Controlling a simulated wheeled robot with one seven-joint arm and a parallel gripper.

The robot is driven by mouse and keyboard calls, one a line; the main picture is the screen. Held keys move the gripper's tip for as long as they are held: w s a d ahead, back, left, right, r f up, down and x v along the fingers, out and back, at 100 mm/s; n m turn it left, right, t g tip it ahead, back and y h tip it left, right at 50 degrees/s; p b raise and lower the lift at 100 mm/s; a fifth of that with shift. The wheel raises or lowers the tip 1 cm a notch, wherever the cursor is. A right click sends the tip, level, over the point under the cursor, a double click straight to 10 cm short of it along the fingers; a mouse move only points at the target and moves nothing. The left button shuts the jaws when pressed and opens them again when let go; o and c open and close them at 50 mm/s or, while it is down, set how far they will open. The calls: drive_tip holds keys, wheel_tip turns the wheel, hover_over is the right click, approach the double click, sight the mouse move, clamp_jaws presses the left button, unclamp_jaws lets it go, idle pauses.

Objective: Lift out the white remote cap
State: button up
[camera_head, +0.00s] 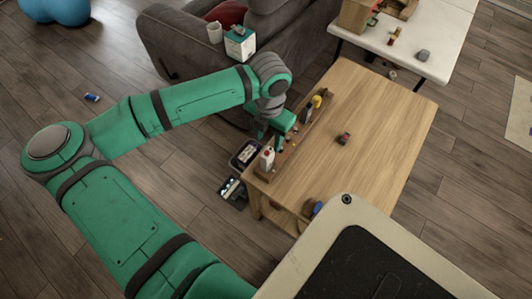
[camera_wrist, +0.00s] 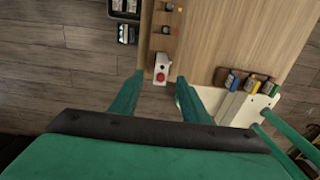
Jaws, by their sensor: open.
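A small white block with a red spot (camera_head: 267,158) stands at the near end of a narrow wooden strip along the left edge of the wooden table (camera_head: 385,120). It also shows in the wrist view (camera_wrist: 161,68); I cannot tell for certain that it is the remote cap. My gripper (camera_head: 279,143) is above the strip, a little beyond the white block in the head view. In the wrist view my gripper (camera_wrist: 157,92) has its two green fingers spread wide, with nothing between them. The white block lies ahead of the gap, apart from both fingers.
Several small pieces sit on the strip (camera_wrist: 164,45), including a yellow one (camera_head: 317,101). A dark red object (camera_head: 343,138) lies on the otherwise mostly clear table. Two dark trays (camera_head: 245,153) (camera_head: 232,192) are beside its left edge. A grey sofa (camera_head: 190,45) stands behind my arm.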

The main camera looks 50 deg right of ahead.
sight(267, 151)
drive_tip(key=shift+s+f, duration=0.15)
drive_tip(key=shift+f, duration=0.1)
drive_tip(key=f, duration=0.3)
drive_tip(key=a+f, duration=0.1)
drive_tip(key=shift+s+f, duration=0.1)
drive_tip(key=shift+f, duration=0.3)
drive_tip(key=c, duration=1)
